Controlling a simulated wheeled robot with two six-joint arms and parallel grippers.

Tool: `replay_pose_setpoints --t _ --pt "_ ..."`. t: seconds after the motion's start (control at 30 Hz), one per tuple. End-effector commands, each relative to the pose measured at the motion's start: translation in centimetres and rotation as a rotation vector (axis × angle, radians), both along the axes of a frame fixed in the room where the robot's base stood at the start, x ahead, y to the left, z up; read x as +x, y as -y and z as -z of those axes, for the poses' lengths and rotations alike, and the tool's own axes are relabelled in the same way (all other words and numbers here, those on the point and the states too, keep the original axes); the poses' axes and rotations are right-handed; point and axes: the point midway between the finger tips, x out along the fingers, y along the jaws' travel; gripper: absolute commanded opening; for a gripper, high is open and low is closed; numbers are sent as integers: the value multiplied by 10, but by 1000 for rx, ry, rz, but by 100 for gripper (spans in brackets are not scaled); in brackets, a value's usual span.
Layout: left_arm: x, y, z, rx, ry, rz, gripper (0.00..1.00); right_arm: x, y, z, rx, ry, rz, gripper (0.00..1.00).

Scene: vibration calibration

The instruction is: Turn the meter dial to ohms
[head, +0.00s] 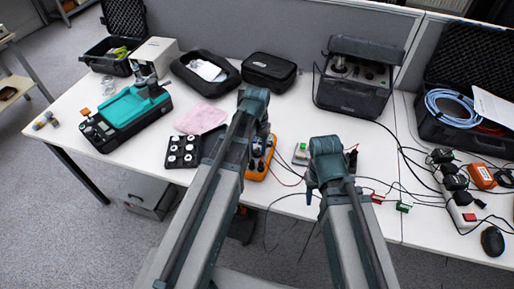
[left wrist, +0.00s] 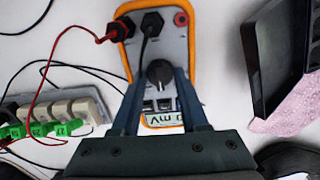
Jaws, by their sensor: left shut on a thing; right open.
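The orange-edged meter (head: 257,170) lies on the table, partly hidden by my left arm in the head view. In the left wrist view the meter (left wrist: 190,55) shows its black dial (left wrist: 159,70), and a display (left wrist: 165,119) with upside-down "mV" lettering. My left gripper (left wrist: 160,76) is shut on the dial, with a finger at each side. A red lead and a black lead are plugged into the meter; a red-ringed socket beside them is empty. My right gripper (head: 311,190) is open to the right of the meter; its fingertips are hard to make out.
A block with green connectors (left wrist: 50,125) and loose leads lie beside the meter. A black tray of round pieces (head: 182,151) and a pink cloth (head: 200,118) are on its other side. Black cases and a boxed instrument (head: 355,80) stand at the back.

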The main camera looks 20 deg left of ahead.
Motion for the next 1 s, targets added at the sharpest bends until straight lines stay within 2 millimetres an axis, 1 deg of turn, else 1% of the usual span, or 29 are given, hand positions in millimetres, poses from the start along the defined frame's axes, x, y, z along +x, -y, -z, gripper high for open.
replay_pose_setpoints --t 0.17,0.5,0.7,1.0 --pt "0 0 0 0 0 97 0 0 0 0 0 0 0 50" --pt "0 0 0 0 0 369 0 0 0 0 0 0 0 50" --pt "0 0 0 0 0 503 0 0 0 0 0 0 0 50" --pt "0 0 0 0 0 628 0 0 0 0 0 0 0 50"
